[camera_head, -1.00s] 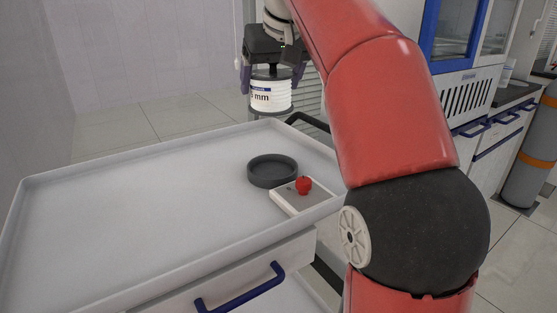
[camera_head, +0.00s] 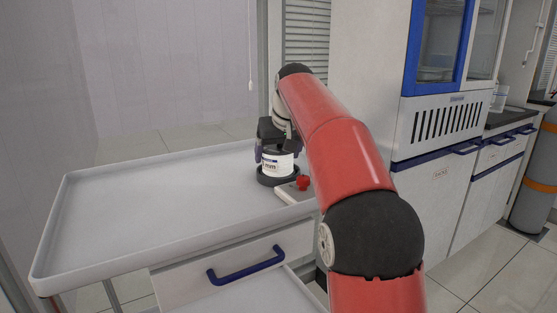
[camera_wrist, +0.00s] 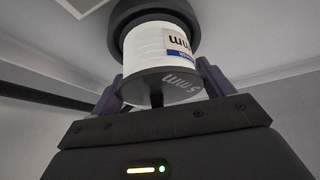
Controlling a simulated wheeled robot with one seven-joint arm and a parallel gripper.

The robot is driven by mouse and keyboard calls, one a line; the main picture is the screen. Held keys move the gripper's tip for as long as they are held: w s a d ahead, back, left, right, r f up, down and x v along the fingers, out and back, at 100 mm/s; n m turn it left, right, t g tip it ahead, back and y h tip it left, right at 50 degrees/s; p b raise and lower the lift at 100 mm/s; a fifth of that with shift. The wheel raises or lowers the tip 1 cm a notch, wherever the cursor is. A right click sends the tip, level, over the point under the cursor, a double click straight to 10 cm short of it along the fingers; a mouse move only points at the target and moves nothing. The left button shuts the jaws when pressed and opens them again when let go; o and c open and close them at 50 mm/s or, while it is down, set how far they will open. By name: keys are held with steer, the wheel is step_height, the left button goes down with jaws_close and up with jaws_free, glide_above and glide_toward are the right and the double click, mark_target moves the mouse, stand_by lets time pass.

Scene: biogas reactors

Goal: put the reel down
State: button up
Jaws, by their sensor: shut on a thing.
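The reel (camera_head: 277,166) is white with a dark top and a label. My gripper (camera_head: 275,157) points down and is shut on it, one purple finger on each side. The reel is upright, its lower end at the dark round dish (camera_head: 277,181) on the white tray table. In the wrist view the reel (camera_wrist: 150,45) sits between my fingers (camera_wrist: 162,82), with the dish (camera_wrist: 126,12) around or just beyond its far end. I cannot tell whether the reel touches the dish floor.
A small red object (camera_head: 303,183) sits on a flat white box (camera_head: 291,193) close beside the dish. The tray table's (camera_head: 150,213) left part is bare, with a raised rim. A blue-handled drawer (camera_head: 245,266) is below. Cabinets (camera_head: 440,195) stand at right.

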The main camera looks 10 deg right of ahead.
steer(key=o, duration=1.2)
steer(key=shift+r, duration=0.15)
steer(key=shift+c, duration=0.2)
steer(key=p+v, duration=0.2)
steer(key=v, duration=1)
steer(key=shift+p, duration=0.3)
steer(key=s+f, duration=1.3)
steer(key=s, duration=0.3)
steer(key=s+f+m, duration=0.1)
steer(key=s+f, duration=1.1)
steer(key=s, duration=0.4)
steer(key=shift+a+f+h, duration=0.4)
